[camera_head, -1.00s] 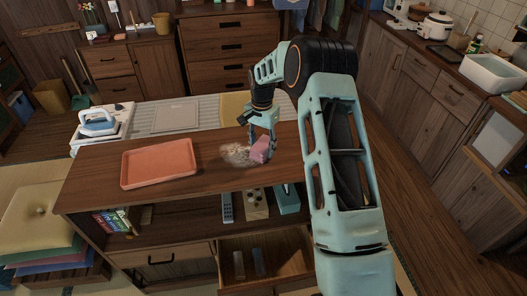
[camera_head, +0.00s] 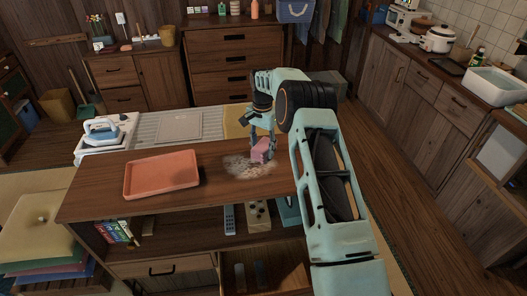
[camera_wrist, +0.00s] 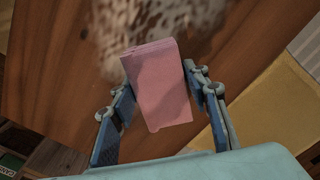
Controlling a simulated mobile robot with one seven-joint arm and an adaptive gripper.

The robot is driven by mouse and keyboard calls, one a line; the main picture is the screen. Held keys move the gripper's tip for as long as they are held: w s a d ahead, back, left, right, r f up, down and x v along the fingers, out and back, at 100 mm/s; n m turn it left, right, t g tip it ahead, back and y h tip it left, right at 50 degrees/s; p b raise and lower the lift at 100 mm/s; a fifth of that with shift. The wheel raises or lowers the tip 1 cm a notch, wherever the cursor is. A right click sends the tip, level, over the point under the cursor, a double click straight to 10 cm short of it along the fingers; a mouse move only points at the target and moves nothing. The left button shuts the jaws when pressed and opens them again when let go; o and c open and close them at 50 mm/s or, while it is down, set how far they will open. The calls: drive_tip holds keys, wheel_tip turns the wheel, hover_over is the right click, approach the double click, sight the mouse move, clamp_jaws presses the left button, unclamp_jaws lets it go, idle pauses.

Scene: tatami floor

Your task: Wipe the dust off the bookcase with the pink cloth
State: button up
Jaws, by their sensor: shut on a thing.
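The bookcase (camera_head: 95,198) is a low wooden unit with a flat top, shelves and an open drawer. A pale, speckled patch of dust (camera_head: 240,166) lies on its top, right of the middle; it also shows at the top of the wrist view (camera_wrist: 140,22). My gripper (camera_head: 262,151) points down at the top's right part, beside and partly over the dust. It is shut on the folded pink cloth (camera_wrist: 158,85), which sits between the two fingers. The cloth (camera_head: 260,152) is at or just above the wood; I cannot tell if it touches.
A coral tray (camera_head: 128,187) lies on the left of the bookcase top. The open drawer (camera_head: 262,270) sticks out below at the front. A remote (camera_head: 229,219) is on the shelf. Kitchen counters line the right.

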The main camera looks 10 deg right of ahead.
sight(256, 151)
drive_tip(key=shift+w, duration=0.95)
drive_tip(key=shift+a, duration=1.4)
drive_tip(key=shift+s+f+b, duration=0.2)
drive_tip(key=shift+s+b, duration=0.85)
drive_tip(key=shift+s, duration=1.1)
drive_tip(key=shift+s+r+b, duration=0.2)
drive_tip(key=shift+s+b, duration=0.75)
drive_tip(key=shift+s, duration=2.1)
drive_tip(key=shift+s+f+b, duration=0.1)
drive_tip(key=shift+s+b, duration=0.45)
drive_tip(key=shift+s, duration=1.15)
drive_tip(key=shift+a, duration=1.45)
drive_tip(key=shift+w+p, duration=0.7)
drive_tip(key=shift+w, duration=1.5)
drive_tip(key=shift+w+p, duration=0.35)
drive_tip(key=shift+w, duration=0.95)
drive_tip(key=shift+w+p, duration=1.4)
drive_tip(key=shift+w, duration=2)
drive_tip(key=shift+a, duration=1.35)
drive_tip(key=shift+s+f+b, duration=0.1)
drive_tip(key=shift+s+b, duration=1.05)
drive_tip(key=shift+s, duration=1)
drive_tip(key=shift+s+b, duration=0.5)
drive_tip(key=shift+s, duration=1)
